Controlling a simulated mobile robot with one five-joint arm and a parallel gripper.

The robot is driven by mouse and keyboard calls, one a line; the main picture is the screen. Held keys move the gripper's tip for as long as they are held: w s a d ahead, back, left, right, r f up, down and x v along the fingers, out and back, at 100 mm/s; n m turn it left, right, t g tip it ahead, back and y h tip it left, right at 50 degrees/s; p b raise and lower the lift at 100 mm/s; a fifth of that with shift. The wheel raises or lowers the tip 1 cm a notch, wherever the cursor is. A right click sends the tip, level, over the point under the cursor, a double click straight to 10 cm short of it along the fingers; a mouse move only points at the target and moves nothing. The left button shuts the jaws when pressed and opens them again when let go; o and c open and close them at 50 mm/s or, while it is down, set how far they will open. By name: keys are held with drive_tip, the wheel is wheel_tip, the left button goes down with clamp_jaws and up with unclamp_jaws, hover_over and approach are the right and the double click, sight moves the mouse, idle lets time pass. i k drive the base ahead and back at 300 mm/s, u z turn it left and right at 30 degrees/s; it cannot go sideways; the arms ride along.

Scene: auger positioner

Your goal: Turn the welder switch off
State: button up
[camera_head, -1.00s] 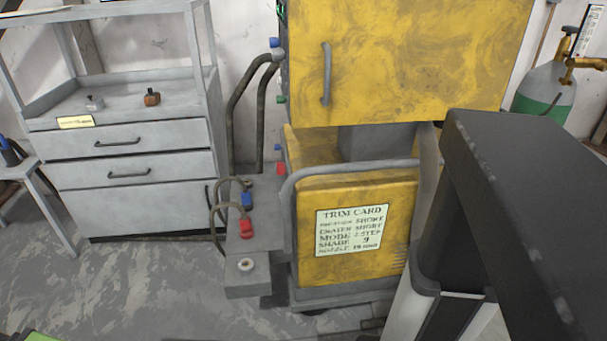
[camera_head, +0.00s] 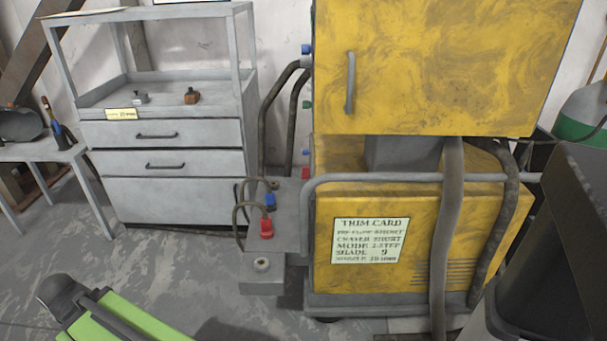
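The yellow machine with a hinged upper cabinet (camera_head: 440,70) and a lower yellow housing (camera_head: 290,160) stands right of centre; I take it to be the welder. A trim card (camera_head: 367,240) is on its lower front. Small blue and red fittings show along its left edge. I cannot make out a welder switch or whether it is on or off. My gripper is not in view.
A grey drawer cabinet (camera_head: 165,185) stands left of the machine. A green and black object (camera_head: 125,320) is at bottom left. A large dark structure (camera_head: 570,230) blocks the right edge.

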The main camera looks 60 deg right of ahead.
sight(305, 171)
drive_tip(key=u, duration=0.05)
drive_tip(key=i, duration=1)
drive_tip(key=z, duration=0.05)
